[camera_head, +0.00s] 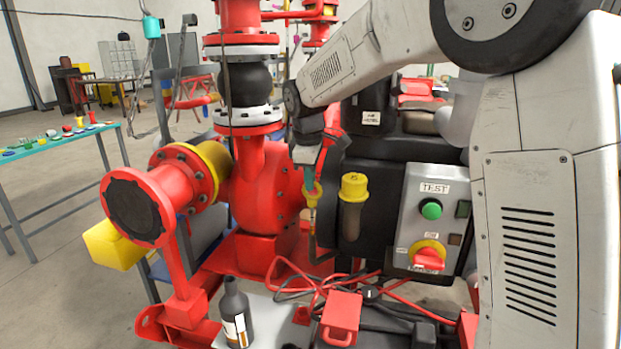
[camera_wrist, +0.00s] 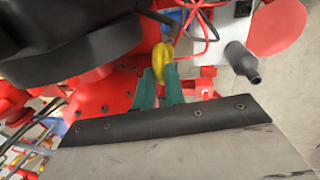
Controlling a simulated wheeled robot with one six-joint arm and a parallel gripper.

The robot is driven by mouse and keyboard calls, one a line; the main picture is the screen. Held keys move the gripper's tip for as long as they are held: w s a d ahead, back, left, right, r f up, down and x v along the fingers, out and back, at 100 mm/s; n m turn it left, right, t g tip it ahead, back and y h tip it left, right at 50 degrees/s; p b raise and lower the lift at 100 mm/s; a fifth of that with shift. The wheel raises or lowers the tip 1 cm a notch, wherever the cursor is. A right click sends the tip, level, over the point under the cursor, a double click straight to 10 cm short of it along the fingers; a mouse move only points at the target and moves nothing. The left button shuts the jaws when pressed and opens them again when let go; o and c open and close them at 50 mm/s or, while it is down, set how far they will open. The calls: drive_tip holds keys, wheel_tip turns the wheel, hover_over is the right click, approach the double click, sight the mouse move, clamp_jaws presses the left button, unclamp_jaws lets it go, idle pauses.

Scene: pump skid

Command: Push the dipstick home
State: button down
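The dipstick (camera_head: 312,197) has a yellow handle and stands upright at the front of the dark pump housing, left of a yellow-capped filler. A thin section shows below its handle, above a dark bent tube (camera_head: 313,245). My gripper (camera_head: 309,180) points down over the handle. In the wrist view its two teal fingers (camera_wrist: 160,78) lie on either side of the yellow dipstick handle (camera_wrist: 161,58) and appear closed on it. The dipstick's lower end is hidden in the tube.
A grey control box (camera_head: 428,220) with a green button and red knob stands close on the right. A red flanged pipe (camera_head: 140,207) is on the left.

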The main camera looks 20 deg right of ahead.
sight(310, 195)
drive_tip(key=shift+f, duration=2.35)
drive_tip(key=c, duration=1.5)
unclamp_jaws()
drive_tip(key=shift+o, duration=0.2)
wheel_tip(310, 195, up, 8)
drive_tip(key=s, duration=0.1)
drive_tip(key=shift+a+f, duration=0.15)
drive_tip(key=shift+a, duration=0.25)
drive_tip(key=shift+s, duration=0.1)
